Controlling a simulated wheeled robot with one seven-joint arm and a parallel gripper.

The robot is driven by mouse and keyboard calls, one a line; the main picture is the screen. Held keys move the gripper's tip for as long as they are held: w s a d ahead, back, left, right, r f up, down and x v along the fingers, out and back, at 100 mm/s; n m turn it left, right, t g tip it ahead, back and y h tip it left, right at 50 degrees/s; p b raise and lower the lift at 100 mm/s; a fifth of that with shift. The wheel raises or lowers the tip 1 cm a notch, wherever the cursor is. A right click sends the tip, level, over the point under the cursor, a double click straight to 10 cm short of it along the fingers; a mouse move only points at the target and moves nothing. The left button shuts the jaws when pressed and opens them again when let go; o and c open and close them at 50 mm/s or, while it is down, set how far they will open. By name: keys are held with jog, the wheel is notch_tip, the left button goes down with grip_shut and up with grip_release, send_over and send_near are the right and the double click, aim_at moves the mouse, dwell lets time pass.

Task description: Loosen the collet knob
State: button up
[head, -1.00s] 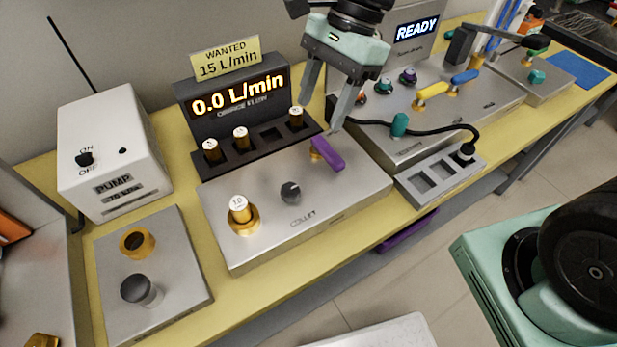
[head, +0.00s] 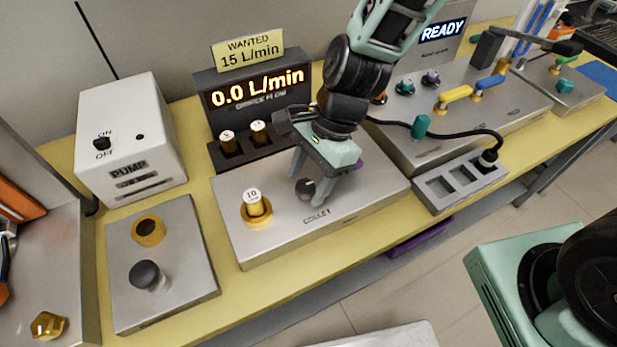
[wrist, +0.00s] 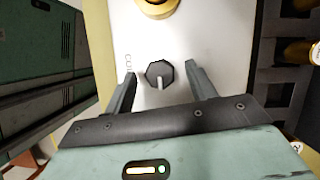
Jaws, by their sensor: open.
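The collet knob (head: 305,189) is a small dark faceted knob with a pale pointer mark, on the grey metal collet panel (head: 285,229). In the wrist view the knob (wrist: 159,73) lies between the fingers, a little beyond their tips. My gripper (head: 308,196) is open above the panel, its fingers on either side of the knob; I see gaps on both sides in the wrist view (wrist: 158,75). A brass orifice marked 10 (head: 255,204) stands in a brass collet at the panel's left. The purple lever is mostly hidden behind my gripper.
A rack (head: 238,158) holding brass orifices stands behind the panel, below the display reading 0.0 L/min (head: 258,88). The white pump box (head: 130,140) and a plate with a grey knob (head: 147,275) are left. A black cable (head: 455,133) runs at right.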

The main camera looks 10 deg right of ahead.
jog(key=shift+f, duration=0.1)
jog(key=c, duration=1)
